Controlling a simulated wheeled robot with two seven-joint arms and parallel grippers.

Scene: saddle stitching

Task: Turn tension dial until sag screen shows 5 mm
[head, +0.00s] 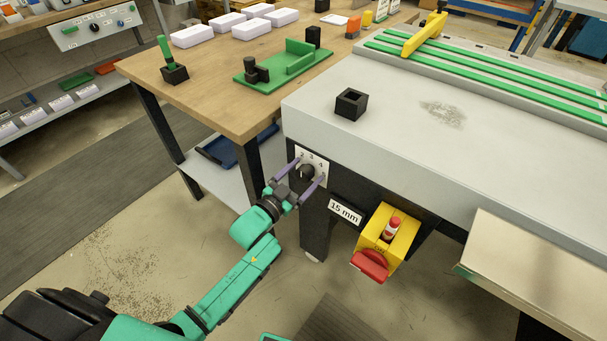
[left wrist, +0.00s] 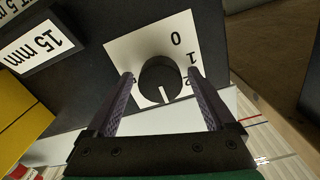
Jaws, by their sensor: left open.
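The tension dial is a black round knob (head: 306,172) on a white numbered plate (head: 322,161) on the front of the grey machine. In the left wrist view the knob (left wrist: 160,79) has a white pointer line toward the lower edge of the picture, and the plate (left wrist: 128,48) shows 0, 1 and 2. My left gripper (head: 300,172) is open, with one finger on each side of the knob; it also shows in the left wrist view (left wrist: 161,88). I cannot tell whether the fingers touch it. My right gripper is not in view.
A yellow box with a red switch (head: 370,265) sticks out right of the screen. A wooden table (head: 215,95) with white boxes and a green fixture (head: 283,66) stands at left. A black square holder (head: 351,103) sits on the machine top.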

